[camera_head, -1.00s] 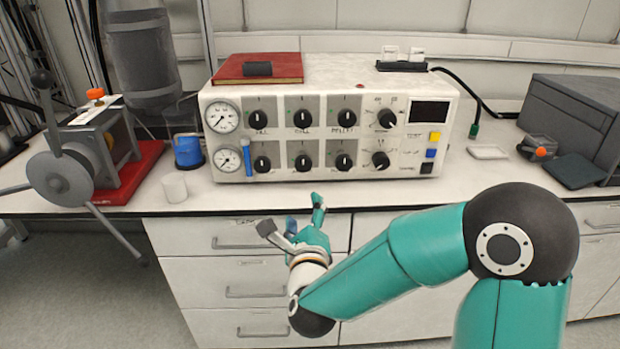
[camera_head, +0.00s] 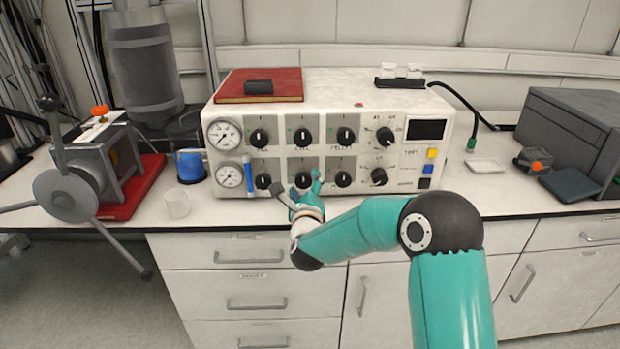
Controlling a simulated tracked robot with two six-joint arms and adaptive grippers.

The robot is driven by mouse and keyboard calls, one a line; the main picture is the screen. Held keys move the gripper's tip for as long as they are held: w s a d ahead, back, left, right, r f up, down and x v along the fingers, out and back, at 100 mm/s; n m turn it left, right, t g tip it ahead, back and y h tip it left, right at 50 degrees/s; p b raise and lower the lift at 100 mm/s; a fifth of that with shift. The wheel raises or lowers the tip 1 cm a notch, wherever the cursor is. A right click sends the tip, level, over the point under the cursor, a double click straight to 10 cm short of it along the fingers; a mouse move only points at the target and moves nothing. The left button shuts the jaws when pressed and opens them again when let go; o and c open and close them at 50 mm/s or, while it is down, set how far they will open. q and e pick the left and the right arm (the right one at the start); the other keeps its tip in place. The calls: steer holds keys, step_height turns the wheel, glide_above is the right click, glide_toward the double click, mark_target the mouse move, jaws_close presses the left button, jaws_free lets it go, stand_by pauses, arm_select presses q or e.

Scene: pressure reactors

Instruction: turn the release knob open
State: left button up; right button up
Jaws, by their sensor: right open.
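The white control box (camera_head: 330,87) stands on the bench and bears two rows of black knobs. The upper row has a left knob (camera_head: 259,137), a middle knob (camera_head: 303,136) and a right knob (camera_head: 345,135). Below are a left knob (camera_head: 263,181), a middle knob (camera_head: 303,180) and a right knob (camera_head: 343,179). The labels are too blurred to tell which is the release knob. My right gripper (camera_head: 292,194) is open and empty in front of the lower middle knob; contact cannot be told. My left gripper is out of view.
A larger knob (camera_head: 385,136) and another below it (camera_head: 379,176) sit right of the grid. Two gauges (camera_head: 224,135) are at the box's left. A white cup (camera_head: 177,203), a blue container (camera_head: 190,167) and a wheeled device (camera_head: 70,193) stand further left.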

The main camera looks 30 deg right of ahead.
steer(key=shift+w+d, duration=0.3)
steer(key=shift+w, duration=0.2)
